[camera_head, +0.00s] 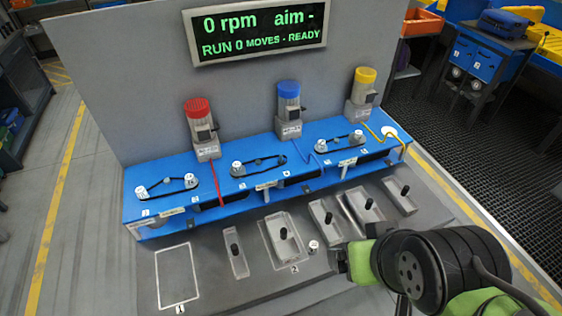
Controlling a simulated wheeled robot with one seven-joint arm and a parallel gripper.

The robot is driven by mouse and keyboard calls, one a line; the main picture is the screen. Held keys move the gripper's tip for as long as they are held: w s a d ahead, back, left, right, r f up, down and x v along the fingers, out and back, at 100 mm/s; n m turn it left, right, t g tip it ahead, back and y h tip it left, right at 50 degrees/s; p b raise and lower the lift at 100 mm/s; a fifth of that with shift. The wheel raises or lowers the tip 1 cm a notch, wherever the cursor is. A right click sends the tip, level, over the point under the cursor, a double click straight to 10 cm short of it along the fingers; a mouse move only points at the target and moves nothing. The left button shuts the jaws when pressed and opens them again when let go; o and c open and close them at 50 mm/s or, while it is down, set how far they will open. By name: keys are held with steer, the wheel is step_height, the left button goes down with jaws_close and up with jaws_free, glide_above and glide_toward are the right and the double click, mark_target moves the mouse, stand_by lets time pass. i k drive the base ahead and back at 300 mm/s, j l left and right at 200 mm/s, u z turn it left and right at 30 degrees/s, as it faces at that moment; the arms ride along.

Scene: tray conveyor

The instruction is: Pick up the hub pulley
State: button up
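No part in view carries a readable "hub pulley" name. A small loose silver pulley-like part (314,246) sits on the grey lower deck, just left of my gripper. Several silver pulleys stand on the blue bench, such as one at the left end (142,193) and one near the middle (238,169), with black belts around them. My gripper (341,260) is at the lower right, over the deck's front right part, with my dark and green arm behind it. Its fingers are small and partly hidden, so I cannot see whether they are open or shut.
The blue bench (160,228) carries red (197,108), blue (288,89) and yellow (365,75) capped motors with coloured cables. Several grey trays with black upright knobs (283,233) stand on the deck (215,285). An outlined rectangle (176,282) at left is empty. A display (258,31) hangs behind.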

mark_target(313, 248)
steer(key=l+u, duration=0.1)
steer(key=u, duration=0.35)
steer(key=i+l+u, duration=0.1)
steer(key=u, duration=0.3)
steer(key=i+l+u, duration=0.1)
steer(key=u, duration=0.35)
steer(key=l+u, duration=0.15)
steer(key=u, duration=0.25)
steer(key=l+u, duration=0.15)
steer(key=u, duration=0.3)
